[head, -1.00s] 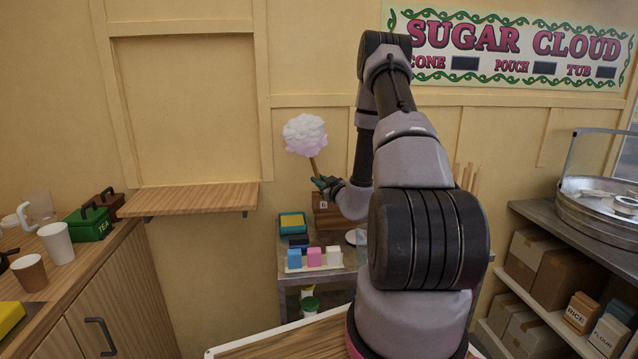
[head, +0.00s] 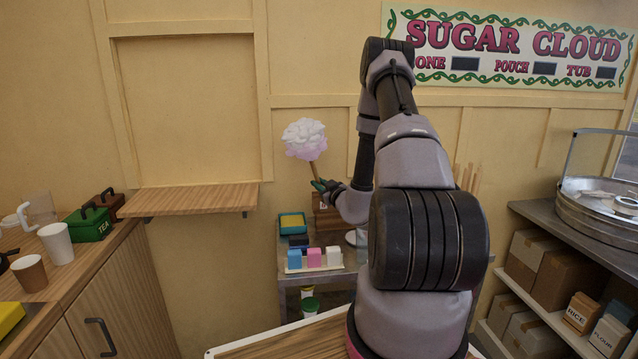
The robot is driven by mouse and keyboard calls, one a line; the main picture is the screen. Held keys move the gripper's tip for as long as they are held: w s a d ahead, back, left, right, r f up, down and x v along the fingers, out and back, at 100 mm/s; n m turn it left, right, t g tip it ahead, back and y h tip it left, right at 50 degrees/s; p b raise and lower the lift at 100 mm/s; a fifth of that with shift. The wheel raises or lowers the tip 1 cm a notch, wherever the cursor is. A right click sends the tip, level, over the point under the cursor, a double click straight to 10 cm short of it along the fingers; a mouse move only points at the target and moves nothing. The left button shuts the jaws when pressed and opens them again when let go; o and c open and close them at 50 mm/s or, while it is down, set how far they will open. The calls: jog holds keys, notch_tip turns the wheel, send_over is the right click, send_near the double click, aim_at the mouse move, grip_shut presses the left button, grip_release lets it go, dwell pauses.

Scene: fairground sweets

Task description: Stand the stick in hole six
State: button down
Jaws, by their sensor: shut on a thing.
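A stick (head: 314,169) with a white-and-pink candy floss head (head: 305,138) stands nearly upright, leaning a little, in the head view. My gripper (head: 318,184) is shut on the stick's lower part. It is in front of the back wall, above the small side table. A wooden block (head: 322,212) with a small label is just below my gripper, partly hidden by my arm. I cannot make out its holes or read which is hole six. I cannot tell whether the stick's lower end touches the block.
The small table (head: 318,279) also bears a tray with blue, pink and white blocks (head: 314,257) and a teal box with yellow (head: 292,222). A wooden shelf (head: 190,201) is on the wall to the left. Several pale sticks (head: 467,178) stand behind my arm. A metal machine (head: 603,205) is at right.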

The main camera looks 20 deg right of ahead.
jog(key=shift+f, duration=0.4)
jog(key=c, duration=0.8)
grip_release()
jog(key=shift+f, duration=0.1)
jog(key=shift+o, duration=0.2)
jog(key=shift+d, duration=0.45)
jog(key=shift+w+d, duration=0.1)
jog(key=shift+d, duration=0.25)
jog(key=shift+w+d, duration=0.1)
jog(key=shift+d, duration=0.1)
jog(key=shift+w+d, duration=0.2)
jog(key=shift+d, duration=0.1)
jog(key=shift+w+d, duration=0.1)
jog(key=shift+d, duration=0.1)
